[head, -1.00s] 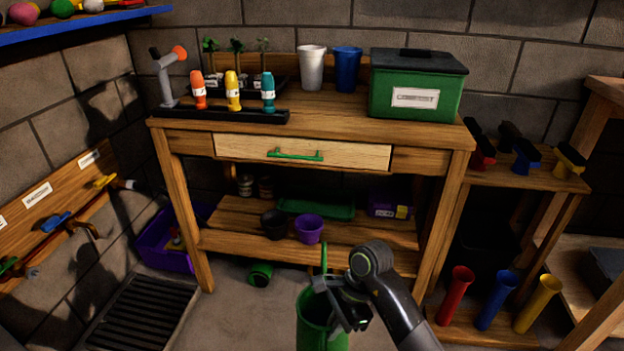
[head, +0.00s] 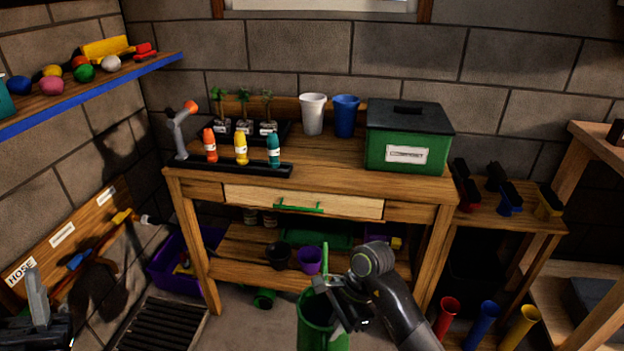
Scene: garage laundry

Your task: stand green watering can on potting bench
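The green watering can (head: 318,325) is at the bottom middle of the head view, in front of the potting bench and lower than its top. My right gripper (head: 338,297) is at the can's upper right side and appears shut on it; the exact grip is partly hidden. The can looks upright, with its lower part cut off by the frame. The wooden potting bench (head: 335,170) has bare top between the bottle tray and the green bin. My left gripper (head: 40,310) shows partly at the bottom left corner, away from the can; its opening is unclear.
On the bench stand a black tray of bottles (head: 230,168), seedlings (head: 243,125), a white cup (head: 313,115), a blue cup (head: 346,117) and a lidded green bin (head: 405,145). The bench drawer (head: 300,202) is shut. A shelf unit (head: 530,218) stands at right.

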